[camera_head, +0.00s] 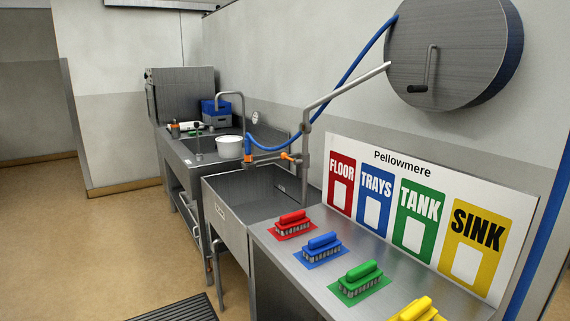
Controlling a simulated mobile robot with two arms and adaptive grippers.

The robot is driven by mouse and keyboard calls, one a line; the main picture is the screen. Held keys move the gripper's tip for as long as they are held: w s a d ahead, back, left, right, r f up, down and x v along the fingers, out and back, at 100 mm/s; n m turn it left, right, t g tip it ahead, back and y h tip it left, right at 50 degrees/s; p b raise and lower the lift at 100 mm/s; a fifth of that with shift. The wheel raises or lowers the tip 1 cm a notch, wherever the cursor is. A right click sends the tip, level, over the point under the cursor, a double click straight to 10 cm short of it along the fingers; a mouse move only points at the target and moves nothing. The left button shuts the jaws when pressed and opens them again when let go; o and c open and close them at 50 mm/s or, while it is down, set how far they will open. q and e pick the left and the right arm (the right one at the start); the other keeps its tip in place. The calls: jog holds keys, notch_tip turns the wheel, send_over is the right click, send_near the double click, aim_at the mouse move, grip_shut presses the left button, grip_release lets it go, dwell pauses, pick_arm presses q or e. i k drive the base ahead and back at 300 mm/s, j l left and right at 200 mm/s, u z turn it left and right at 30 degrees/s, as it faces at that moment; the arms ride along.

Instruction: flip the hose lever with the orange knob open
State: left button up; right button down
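The blue hose (350,68) runs from the round grey reel (455,55) on the wall, over a bent grey pipe, and down to the far side of the deep sink. An orange and grey fitting (248,150) shows at the hose's lower end. A small orange piece (287,156) sits beside the upright pipe (305,160), above the deep sink; it may be the lever's orange knob. It is too small to tell the lever's position. Neither of my grippers is in view.
The deep steel sink (225,200) stands left of a steel counter (300,240). Red (293,222), blue (322,245), green (360,277) and yellow (416,311) brushes line the counter. A white bucket (229,147) stands behind the sink. Floor to the left (110,240) is clear.

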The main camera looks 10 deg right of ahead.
aim_at(284, 156)
jog(key=i+j+z, duration=0.25)
jog(key=i+j, duration=0.25)
jog(key=j, duration=0.15)
jog(key=i+j+z, duration=0.3)
jog(key=i+j, duration=0.15)
jog(key=j, duration=0.3)
jog(key=i+j+z, duration=0.1)
jog(key=j, duration=0.3)
jog(key=i+j+z, duration=0.15)
jog(key=i+j, duration=0.3)
jog(key=j, duration=0.3)
jog(key=i+j+z, duration=0.15)
jog(key=j, duration=0.35)
jog(key=i+j, duration=0.15)
jog(key=j, duration=0.3)
jog(key=i+j+z, duration=0.15)
jog(key=j, duration=0.35)
jog(key=i+j, duration=0.1)
jog(key=j, duration=0.35)
jog(key=z, duration=0.05)
